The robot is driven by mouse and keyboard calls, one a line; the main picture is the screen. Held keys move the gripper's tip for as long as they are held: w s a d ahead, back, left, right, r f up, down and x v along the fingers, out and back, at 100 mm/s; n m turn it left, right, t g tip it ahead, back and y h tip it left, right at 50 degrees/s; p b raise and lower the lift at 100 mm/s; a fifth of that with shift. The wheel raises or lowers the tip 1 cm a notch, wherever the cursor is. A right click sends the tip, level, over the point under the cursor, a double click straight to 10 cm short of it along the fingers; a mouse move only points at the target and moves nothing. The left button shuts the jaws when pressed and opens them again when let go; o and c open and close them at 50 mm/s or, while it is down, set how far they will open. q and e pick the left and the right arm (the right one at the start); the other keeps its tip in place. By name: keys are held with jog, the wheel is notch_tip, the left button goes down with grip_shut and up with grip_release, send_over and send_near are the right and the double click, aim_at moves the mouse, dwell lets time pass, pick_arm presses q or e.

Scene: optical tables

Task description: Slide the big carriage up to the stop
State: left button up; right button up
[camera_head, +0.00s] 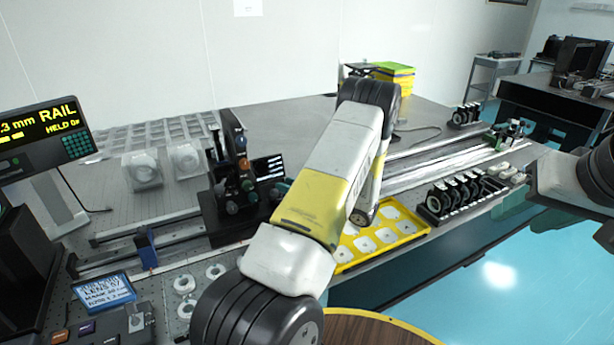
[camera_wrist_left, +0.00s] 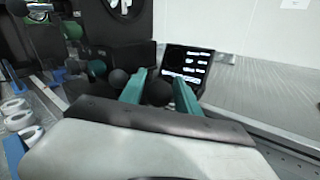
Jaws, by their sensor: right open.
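The big carriage (camera_head: 238,185) is a tall black assembly with knobs and a small dark screen, standing on the rail left of centre. A blue block (camera_head: 146,246), apparently the stop, sits on the same rail to its left, with bare rail between them. My left gripper (camera_head: 285,186) is at the carriage's right side, mostly hidden by my arm. In the left wrist view its teal fingers (camera_wrist_left: 160,82) stand apart, with a black ball knob (camera_wrist_left: 158,93) between them; contact is unclear. My right gripper (camera_head: 513,205) is open at the far right, away from the carriage.
A readout marked RAIL (camera_head: 42,132) stands at the left, above a blue label card (camera_head: 103,290). White rings (camera_head: 185,284) lie near the rail. A yellow tray (camera_head: 425,232) and a black rack of lenses (camera_head: 462,195) stand right of my arm. Two clear-covered pieces (camera_head: 143,170) stand behind the rail.

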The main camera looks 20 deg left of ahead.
pick_arm(q)
jog(key=shift+a, duration=0.75)
grip_shut()
dwell(0.9)
